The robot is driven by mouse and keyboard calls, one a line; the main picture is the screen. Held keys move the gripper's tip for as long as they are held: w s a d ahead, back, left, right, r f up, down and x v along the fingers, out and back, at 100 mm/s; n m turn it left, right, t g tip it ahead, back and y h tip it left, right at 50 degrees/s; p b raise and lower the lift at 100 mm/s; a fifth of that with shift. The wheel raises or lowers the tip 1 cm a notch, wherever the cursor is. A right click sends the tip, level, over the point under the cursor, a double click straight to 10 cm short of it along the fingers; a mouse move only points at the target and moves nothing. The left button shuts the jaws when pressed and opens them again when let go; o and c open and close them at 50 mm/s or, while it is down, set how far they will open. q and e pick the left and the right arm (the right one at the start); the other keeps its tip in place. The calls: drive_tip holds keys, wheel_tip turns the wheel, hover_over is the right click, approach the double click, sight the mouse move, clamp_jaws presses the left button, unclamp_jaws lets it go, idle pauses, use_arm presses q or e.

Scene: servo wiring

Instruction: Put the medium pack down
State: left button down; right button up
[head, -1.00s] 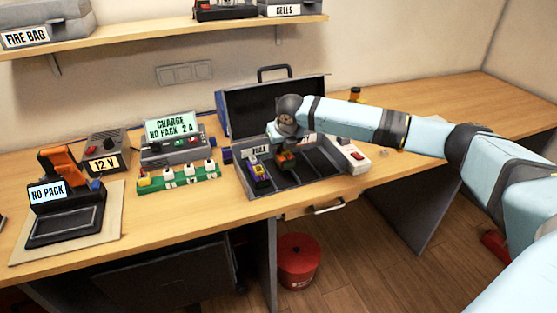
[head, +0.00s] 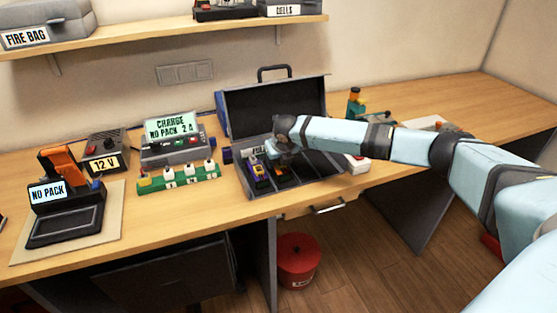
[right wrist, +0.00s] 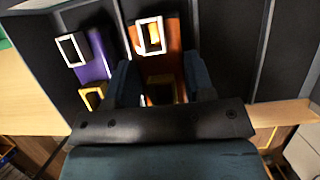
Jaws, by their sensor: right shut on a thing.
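An orange pack (head: 283,173), which I take to be the medium pack, is down in the open dark case, in a compartment beside the purple pack (head: 258,171). My right gripper (head: 280,160) is shut on the orange pack from above. In the right wrist view, the two fingers (right wrist: 160,82) stand on either side of the orange pack (right wrist: 168,50), and the purple pack (right wrist: 90,55) lies just to its left. Whether the orange pack touches the case floor is hard to tell. My left gripper is not in view.
The case's raised lid (head: 275,105) stands behind the compartments, and those to the right look empty. A green strip (head: 180,180) with several white-topped pieces and a charger (head: 172,145) stand left of the case. A white-and-red device (head: 357,164) is close on its right.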

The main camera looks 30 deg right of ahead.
drive_tip(key=o, duration=1.3)
drive_tip(key=shift+f, duration=0.1)
drive_tip(key=v, duration=1.2)
